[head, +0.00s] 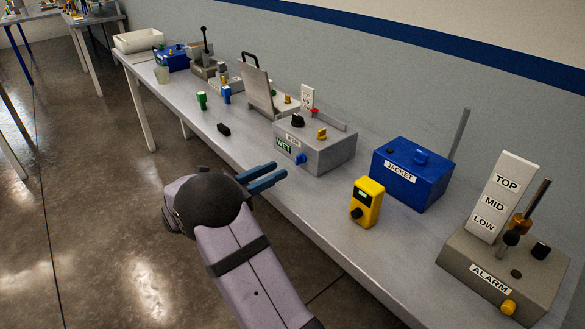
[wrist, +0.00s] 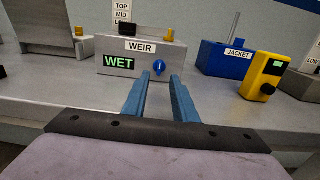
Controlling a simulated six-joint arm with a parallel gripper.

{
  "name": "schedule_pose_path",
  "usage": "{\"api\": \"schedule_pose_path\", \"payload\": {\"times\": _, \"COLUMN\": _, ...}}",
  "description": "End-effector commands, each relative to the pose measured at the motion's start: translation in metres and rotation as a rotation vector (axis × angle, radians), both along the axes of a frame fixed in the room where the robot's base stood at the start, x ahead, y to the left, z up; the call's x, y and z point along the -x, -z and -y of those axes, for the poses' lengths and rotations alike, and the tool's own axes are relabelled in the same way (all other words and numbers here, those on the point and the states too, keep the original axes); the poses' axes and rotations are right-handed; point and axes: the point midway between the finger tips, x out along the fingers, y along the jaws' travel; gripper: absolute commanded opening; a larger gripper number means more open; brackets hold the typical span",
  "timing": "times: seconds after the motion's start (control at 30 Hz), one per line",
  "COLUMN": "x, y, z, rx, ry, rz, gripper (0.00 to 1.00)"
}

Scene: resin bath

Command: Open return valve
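No label that I can read says "return". The grey box marked WEIR (head: 330,150) has a lit green WET display (head: 284,145) and a blue knob (head: 300,158) low on its front. In the wrist view the blue knob (wrist: 159,67) shows between and beyond my fingertips, with a pale mark on its face. My gripper (head: 281,170) is open and empty, with its blue fingers pointing at the knob from the front edge of the bench. The fingers appear short of the knob. On top of the WEIR box are a black knob (head: 298,121) and a yellow part (head: 322,134).
A blue JACKET box (head: 408,180) and a yellow handheld meter (head: 366,202) stand to the right. A grey ALARM box (head: 490,272) is at the near right. A small black block (head: 223,129) lies to the left. The bench (head: 325,205) before the WEIR box is clear.

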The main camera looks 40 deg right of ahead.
Motion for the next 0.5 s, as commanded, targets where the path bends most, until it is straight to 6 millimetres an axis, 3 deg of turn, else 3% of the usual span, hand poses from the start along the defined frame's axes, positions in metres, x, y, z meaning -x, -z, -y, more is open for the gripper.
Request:
{"api": "schedule_pose_path", "payload": {"times": 0.27, "x": -0.001, "y": -0.001, "z": 0.008, "rx": 0.005, "ry": -0.002, "rz": -0.005, "gripper": 0.25}}
{"api": "schedule_pose_path", "payload": {"times": 0.5, "x": 0.000, "y": -0.001, "z": 0.037, "rx": 0.004, "ry": 0.000, "rz": -0.005, "gripper": 0.25}}
